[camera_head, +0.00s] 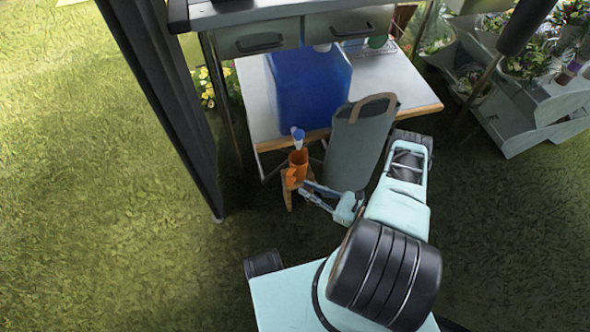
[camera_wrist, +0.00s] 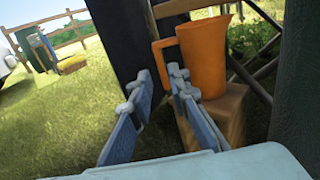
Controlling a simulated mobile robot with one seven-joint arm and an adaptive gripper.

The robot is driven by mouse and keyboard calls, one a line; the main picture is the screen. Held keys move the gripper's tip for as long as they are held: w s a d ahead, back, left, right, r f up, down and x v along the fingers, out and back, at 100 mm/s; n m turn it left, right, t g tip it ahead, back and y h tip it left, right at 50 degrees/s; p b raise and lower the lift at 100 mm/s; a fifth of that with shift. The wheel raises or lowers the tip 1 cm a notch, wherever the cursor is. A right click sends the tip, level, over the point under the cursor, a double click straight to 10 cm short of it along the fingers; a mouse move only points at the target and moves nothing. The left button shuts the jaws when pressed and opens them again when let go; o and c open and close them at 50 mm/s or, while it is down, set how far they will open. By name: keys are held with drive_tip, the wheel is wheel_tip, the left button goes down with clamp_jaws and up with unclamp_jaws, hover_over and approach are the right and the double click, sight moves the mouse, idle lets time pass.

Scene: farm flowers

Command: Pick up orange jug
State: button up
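The orange jug (camera_head: 298,168) stands upright on a wooden block or stool below the front edge of the table. In the wrist view the jug (camera_wrist: 206,62) shows its handle on the left, toward my gripper. My gripper (camera_head: 310,190) is close to the jug, at its lower right in the head view. In the wrist view its two fingers (camera_wrist: 160,76) are apart, with the handle showing just beyond the gap between their tips. I cannot tell if the fingertips touch the handle. The wooden support (camera_wrist: 225,112) is partly hidden by the right finger.
A large blue container (camera_head: 308,85) sits on the table (camera_head: 395,88); a small blue and white piece (camera_head: 298,136) shows above the jug. A dark post (camera_head: 165,100) rises at left. Grass lies open at left.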

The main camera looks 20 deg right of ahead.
sight(289, 179)
drive_tip(key=shift+b+x, duration=0.8)
drive_tip(key=shift+x, duration=3.15)
drive_tip(key=shift+f, duration=0.2)
clamp_jaws()
